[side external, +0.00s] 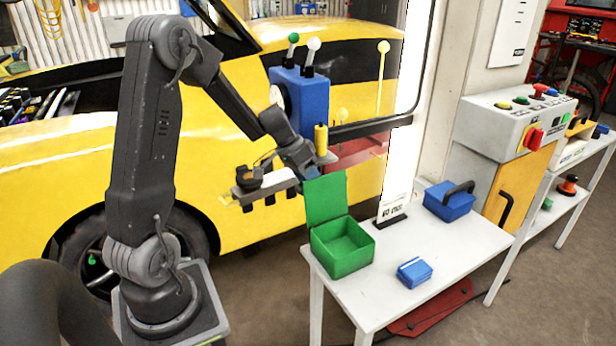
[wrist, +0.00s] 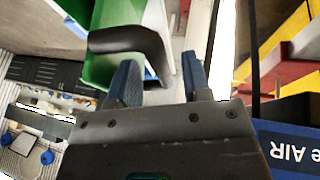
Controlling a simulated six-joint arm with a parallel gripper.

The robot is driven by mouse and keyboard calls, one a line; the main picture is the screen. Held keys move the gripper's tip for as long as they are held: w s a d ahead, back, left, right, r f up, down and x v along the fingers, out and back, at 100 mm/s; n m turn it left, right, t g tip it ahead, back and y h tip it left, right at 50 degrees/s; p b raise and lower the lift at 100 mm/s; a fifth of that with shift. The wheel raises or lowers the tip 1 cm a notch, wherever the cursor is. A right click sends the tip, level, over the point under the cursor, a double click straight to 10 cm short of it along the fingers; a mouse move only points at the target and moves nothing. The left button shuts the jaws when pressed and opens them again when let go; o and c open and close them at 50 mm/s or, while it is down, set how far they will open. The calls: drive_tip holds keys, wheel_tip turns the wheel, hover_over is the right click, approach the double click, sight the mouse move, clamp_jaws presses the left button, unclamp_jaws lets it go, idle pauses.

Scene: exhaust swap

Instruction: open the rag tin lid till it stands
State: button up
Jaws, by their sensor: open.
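The green rag tin (side external: 343,262) stands on the white table. Its inside shows empty, and its green lid (side external: 326,197) stands upright at the back edge. My gripper (side external: 311,173) is at the lid's top edge, partly hidden behind it, so I cannot tell whether they touch. In the wrist view my gripper (wrist: 160,80) has its two blue fingers apart with nothing clearly between them. Green surfaces of the tin (wrist: 100,65) show beyond, with a dark bent bar (wrist: 130,42) close to the left finger.
On the white table (side external: 400,322) are a small blue box (side external: 414,272), a blue case with a black handle (side external: 447,203) and a small sign (side external: 392,205). A blue unit with levers (side external: 300,95) stands behind my gripper, before the yellow car (side external: 40,160).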

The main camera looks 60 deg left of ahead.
drive_tip(key=v, duration=1.3)
drive_tip(key=shift+r, duration=0.35)
drive_tip(key=shift+s+a, duration=0.1)
drive_tip(key=shift+s, duration=0.05)
drive_tip(key=s+d+r+y, duration=0.1)
drive_tip(key=s+d, duration=0.1)
drive_tip(key=d, duration=0.5)
drive_tip(key=s+d+r, duration=0.1)
drive_tip(key=d+r, duration=0.1)
drive_tip(key=d, duration=0.5)
drive_tip(key=s+d+f+t+y, duration=0.1)
drive_tip(key=s+d, duration=0.9)
drive_tip(key=d, duration=0.1)
drive_tip(key=shift+s+m+y, duration=0.3)
drive_tip(key=shift+y, duration=0.1)
